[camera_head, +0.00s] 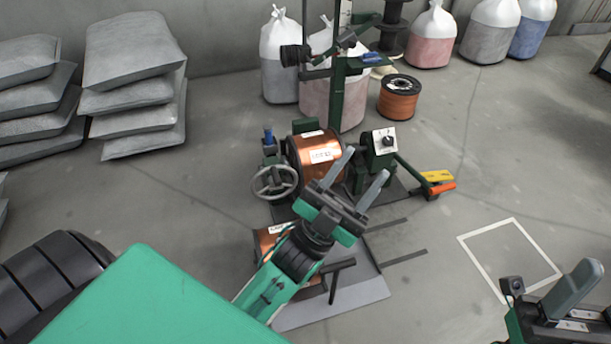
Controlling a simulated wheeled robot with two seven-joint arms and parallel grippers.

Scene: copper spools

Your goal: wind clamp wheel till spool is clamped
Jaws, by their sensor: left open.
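The clamp wheel (274,182) is a grey spoked handwheel on the left side of the green winding stand. A copper spool (316,158) with a white label sits in the stand, between the wheel side and a green box with a dial (383,142). I cannot tell how tightly it is held. My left gripper (364,165) is open and empty, its two fingers pointing up and right, in front of and to the right of the wheel in the picture. It overlaps the spool's lower right. My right gripper (573,290) shows only partly at the lower right edge.
A second copper spool (265,241) lies partly hidden behind my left arm, by a grey plate (360,292). Another spool (398,98) stands on the floor behind. Grey sacks (135,60) are stacked at left. A white floor square (510,262) is empty.

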